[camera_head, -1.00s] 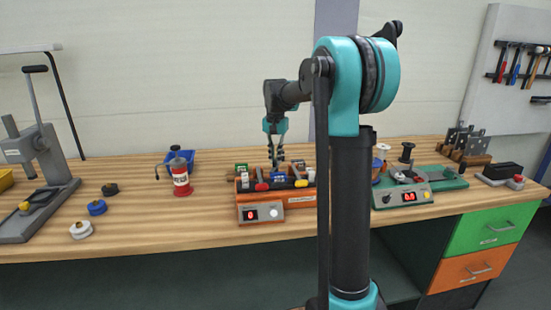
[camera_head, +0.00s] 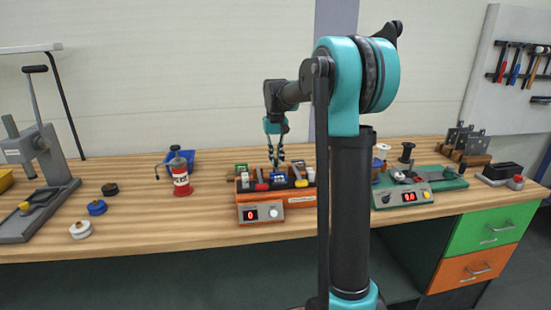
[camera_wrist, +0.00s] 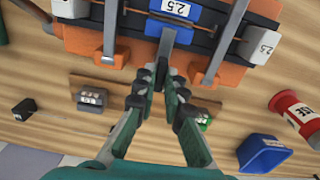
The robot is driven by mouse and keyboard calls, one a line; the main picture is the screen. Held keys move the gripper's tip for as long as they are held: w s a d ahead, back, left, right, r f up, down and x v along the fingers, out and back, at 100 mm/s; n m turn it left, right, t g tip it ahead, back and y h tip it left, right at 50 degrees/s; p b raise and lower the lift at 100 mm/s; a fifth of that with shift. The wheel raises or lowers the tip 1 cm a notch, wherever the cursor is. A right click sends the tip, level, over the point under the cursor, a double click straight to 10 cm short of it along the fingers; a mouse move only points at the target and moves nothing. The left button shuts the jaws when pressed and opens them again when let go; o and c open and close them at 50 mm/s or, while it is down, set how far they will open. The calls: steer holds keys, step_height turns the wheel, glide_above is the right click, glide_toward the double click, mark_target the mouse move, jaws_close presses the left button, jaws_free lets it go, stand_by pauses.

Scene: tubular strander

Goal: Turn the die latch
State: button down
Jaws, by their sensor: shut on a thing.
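The orange strander unit (camera_head: 262,215) stands on the bench, with a row of small dies and coloured-tipped levers on top. My gripper (camera_head: 276,163) points down at the back of this row. In the wrist view, my gripper (camera_wrist: 162,65) is shut on a narrow grey bar (camera_wrist: 166,40), which appears to be the die latch. The bar lies just below a blue die marked 2.5 (camera_wrist: 173,8). Two longer grey levers on orange mounts flank it, one at left (camera_wrist: 110,28) and one at right (camera_wrist: 218,50). The fingers partly hide the bar's end.
A red bottle (camera_head: 181,180) and a blue bin (camera_head: 183,158) stand left of the unit. A green-based machine (camera_head: 440,181) with spools stands at right. A lever press (camera_head: 38,150) is at far left. The bench between bottle and unit is clear.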

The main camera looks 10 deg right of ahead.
mark_target(276, 160)
steer(key=c, duration=1.6)
jaws_free()
step_height(276, 160, up, 12)
